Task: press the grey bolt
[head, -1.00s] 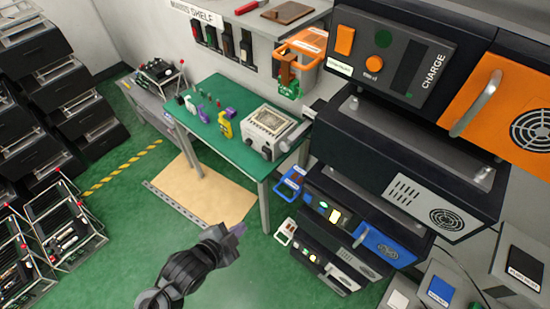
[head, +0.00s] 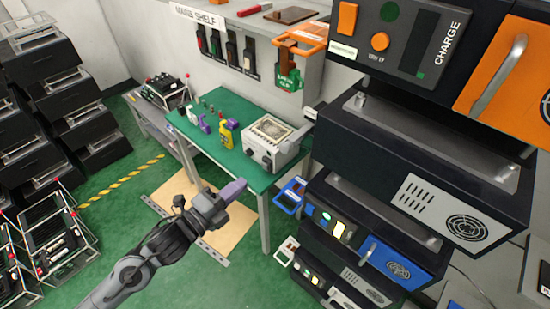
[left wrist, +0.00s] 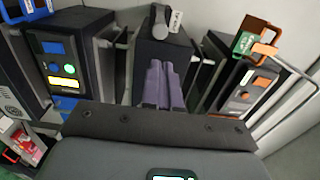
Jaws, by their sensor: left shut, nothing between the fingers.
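My left gripper (head: 238,186) is shut and empty, its purple fingers pointing up and right over the floor in front of the green table. In the left wrist view its fingers (left wrist: 164,84) lie side by side in front of a dark unit. A grey rounded peg with a white tag (left wrist: 160,20) stands out at the top of that unit, beyond the fingertips and apart from them; it looks like the bolt, but I cannot read the tag. In the head view a small grey peg (head: 360,100) shows on the rack; I cannot tell if it is the same one.
The dark rack (head: 420,165) with the CHARGE panel (head: 385,40) fills the right side. The green table (head: 225,155) holds a white device (head: 268,142) and a yellow bottle (head: 227,134). Black bins (head: 75,90) stand left.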

